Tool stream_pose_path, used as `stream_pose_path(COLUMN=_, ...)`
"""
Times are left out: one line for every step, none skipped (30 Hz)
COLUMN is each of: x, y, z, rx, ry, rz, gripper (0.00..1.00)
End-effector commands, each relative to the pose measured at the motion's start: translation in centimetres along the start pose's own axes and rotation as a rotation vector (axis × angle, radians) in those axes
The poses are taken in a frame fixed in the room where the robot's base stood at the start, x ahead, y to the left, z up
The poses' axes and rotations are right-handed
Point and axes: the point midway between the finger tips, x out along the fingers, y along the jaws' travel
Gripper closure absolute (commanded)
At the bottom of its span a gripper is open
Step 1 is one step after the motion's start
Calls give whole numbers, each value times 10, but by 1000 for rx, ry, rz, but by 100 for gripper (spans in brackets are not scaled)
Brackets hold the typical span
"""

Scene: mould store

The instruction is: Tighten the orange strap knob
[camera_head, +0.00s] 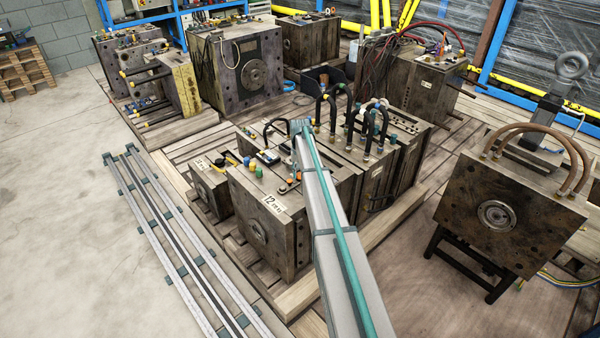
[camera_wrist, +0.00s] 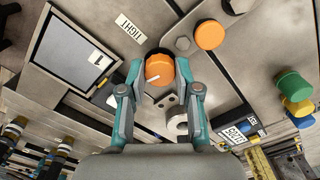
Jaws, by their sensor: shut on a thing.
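The orange strap knob (camera_wrist: 159,68) is in the wrist view, between the tips of my gripper (camera_wrist: 160,74). The fingers are shut on its sides, one at the left and one at the right. A white mark on the knob lies toward its lower left edge. A label reading TIGHT (camera_wrist: 130,28) is on the metal surface to the upper left of the knob. In the head view my arm reaches over the mould block marked 12 (camera_head: 272,205). I cannot make out the fingers or the gripped knob there.
In the wrist view another orange cap (camera_wrist: 209,34) sits close to the upper right. Green (camera_wrist: 289,84) and yellow caps stand at the right. In the head view, hoses (camera_head: 370,130) rise behind my arm.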

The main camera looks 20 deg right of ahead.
Motion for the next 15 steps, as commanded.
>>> stream_pose_path(x=-1, y=0, z=0, rx=44, ry=0, rz=0, gripper=100)
stream_pose_path(x=0, y=0, z=0, rx=73, ry=0, rz=0, gripper=100)
stream_pose_path(x=0, y=0, z=0, rx=111, ry=0, rz=0, gripper=100)
stream_pose_path(x=0, y=0, z=0, rx=139, ry=0, rz=0, gripper=100)
stream_pose_path(x=0, y=0, z=0, rx=168, ry=0, rz=0, gripper=100)
stream_pose_path(x=0, y=0, z=0, rx=206, ry=0, rz=0, gripper=100)
stream_pose_path(x=0, y=0, z=0, rx=234, ry=0, rz=0, gripper=100)
stream_pose_path(x=0, y=0, z=0, rx=263, ry=0, rz=0, gripper=100)
stream_pose_path(x=0, y=0, z=0, rx=301, ry=0, rz=0, gripper=100)
stream_pose_path(x=0, y=0, z=0, rx=329, ry=0, rz=0, gripper=100)
stream_pose_path(x=0, y=0, z=0, rx=358, ry=0, rz=0, gripper=100)
stream_pose_path(x=0, y=0, z=0, rx=396, ry=0, rz=0, gripper=100)
stream_pose_path(x=0, y=0, z=0, rx=424, ry=0, rz=0, gripper=100)
stream_pose_path(x=0, y=0, z=0, rx=453, ry=0, rz=0, gripper=100)
stream_pose_path(x=0, y=0, z=0, rx=491, ry=0, rz=0, gripper=100)
